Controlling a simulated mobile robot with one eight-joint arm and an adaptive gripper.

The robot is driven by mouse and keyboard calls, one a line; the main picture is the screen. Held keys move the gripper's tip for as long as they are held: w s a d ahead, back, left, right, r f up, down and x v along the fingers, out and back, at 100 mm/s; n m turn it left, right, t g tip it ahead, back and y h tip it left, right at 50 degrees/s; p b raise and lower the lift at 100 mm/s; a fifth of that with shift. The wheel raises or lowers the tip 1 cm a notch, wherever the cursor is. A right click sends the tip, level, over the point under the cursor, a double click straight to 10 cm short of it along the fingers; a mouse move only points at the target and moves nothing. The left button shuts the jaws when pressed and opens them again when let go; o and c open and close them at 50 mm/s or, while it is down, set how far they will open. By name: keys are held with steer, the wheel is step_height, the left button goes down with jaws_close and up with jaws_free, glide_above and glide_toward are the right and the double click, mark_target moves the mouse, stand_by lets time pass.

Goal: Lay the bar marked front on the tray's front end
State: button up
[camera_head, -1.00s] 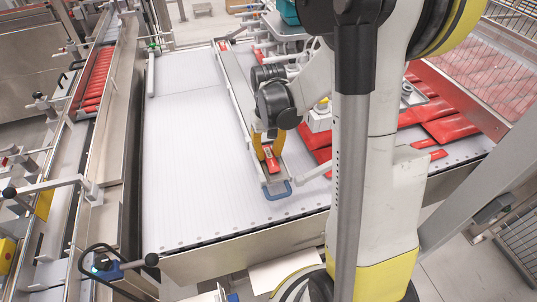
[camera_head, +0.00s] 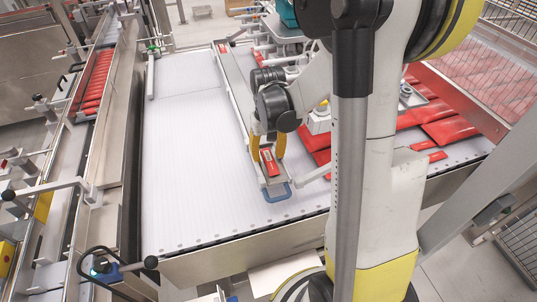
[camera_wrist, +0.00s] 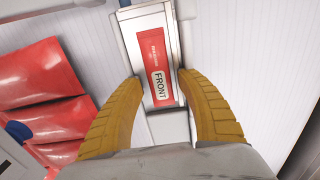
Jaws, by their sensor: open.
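The red bar marked FRONT (camera_head: 270,162) lies flat in the near end of the long narrow metal tray (camera_head: 239,100), close to the tray's blue handle (camera_head: 279,192). In the wrist view the bar (camera_wrist: 157,66) lies lengthwise between the tray's side walls, its white FRONT label facing up. My gripper (camera_head: 268,151) is open above this end, with its yellow fingers on either side of the bar. In the wrist view the fingertips (camera_wrist: 159,80) are spread wider than the bar, with gaps on both sides. They appear clear of it.
A smaller red piece (camera_head: 224,46) sits at the tray's far end. Red packs (camera_head: 450,130) lie to the right, with small red bars (camera_head: 430,155) near them. The white ribbed surface (camera_head: 190,150) left of the tray is clear.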

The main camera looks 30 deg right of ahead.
mark_target(268, 157)
step_height(268, 157, up, 12)
steer(key=p, duration=0.3)
steer(key=s+a+r+n+t, duration=0.3)
steer(key=s+a+r+t, duration=0.4)
steer(key=s+a, duration=0.3)
steer(key=a, duration=0.3)
steer(key=shift+s+a+r, duration=0.2)
steer(key=shift+s+a, duration=0.05)
steer(key=shift+s, duration=0.15)
